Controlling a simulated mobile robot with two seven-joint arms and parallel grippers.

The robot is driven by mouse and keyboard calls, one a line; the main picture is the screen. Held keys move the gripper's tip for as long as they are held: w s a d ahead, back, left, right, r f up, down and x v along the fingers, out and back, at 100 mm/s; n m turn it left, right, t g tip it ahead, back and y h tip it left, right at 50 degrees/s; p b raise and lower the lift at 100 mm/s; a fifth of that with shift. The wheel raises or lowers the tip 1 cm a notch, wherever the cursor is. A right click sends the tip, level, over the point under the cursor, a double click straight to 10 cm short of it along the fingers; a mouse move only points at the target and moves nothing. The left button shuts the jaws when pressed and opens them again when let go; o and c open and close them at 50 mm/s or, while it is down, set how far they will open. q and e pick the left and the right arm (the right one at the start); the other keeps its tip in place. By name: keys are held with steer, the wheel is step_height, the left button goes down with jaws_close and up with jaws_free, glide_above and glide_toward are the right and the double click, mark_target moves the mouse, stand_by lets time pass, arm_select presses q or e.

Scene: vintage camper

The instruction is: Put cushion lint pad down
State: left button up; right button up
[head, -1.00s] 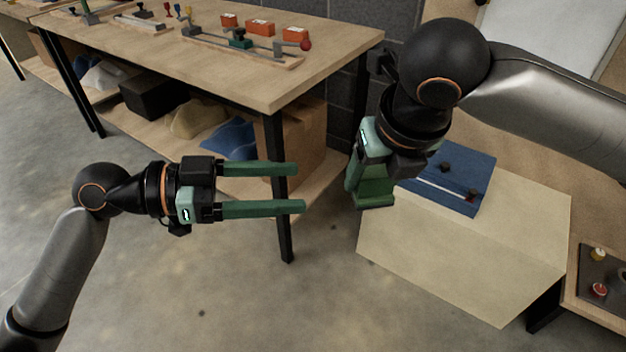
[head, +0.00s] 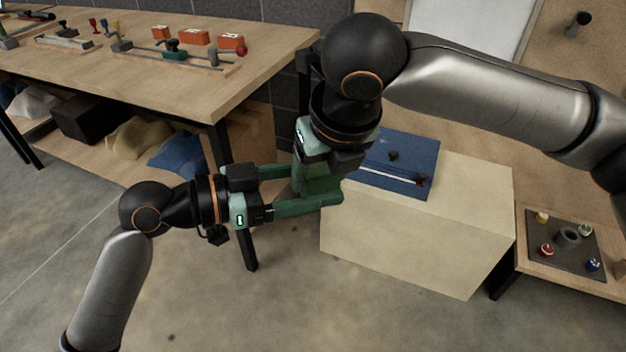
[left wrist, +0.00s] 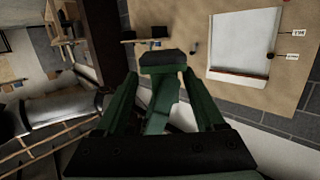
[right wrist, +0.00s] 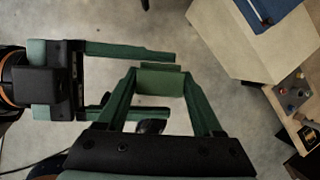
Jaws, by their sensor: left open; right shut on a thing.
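A green pad, which I take to be the cushion lint pad (right wrist: 160,82), is between the fingertips of my right gripper (right wrist: 159,76), which is shut on it. The right gripper points down in the head view and holds the pad in the air, left of the cream box. My left gripper (head: 310,188) is open and reaches in from the left, its fingers on either side of the pad. In the left wrist view the pad's dark end (left wrist: 162,62) shows between the left fingertips. I cannot tell whether the left fingers touch it. The right gripper partly hides the pad in the head view.
The cream box (head: 405,245) has a blue board (head: 405,150) on top. A wooden workbench (head: 190,85) with several tools stands at the left, with a lower shelf. A low table with a dark tray (head: 565,260) is at the right. The foreground floor is clear.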

arm_select(q)
steer(key=shift+c, duration=0.3)
steer(key=c, duration=0.6)
steer(key=shift+s+d, duration=0.15)
jaws_close()
arm_select(e)
steer(key=shift+w, duration=0.1)
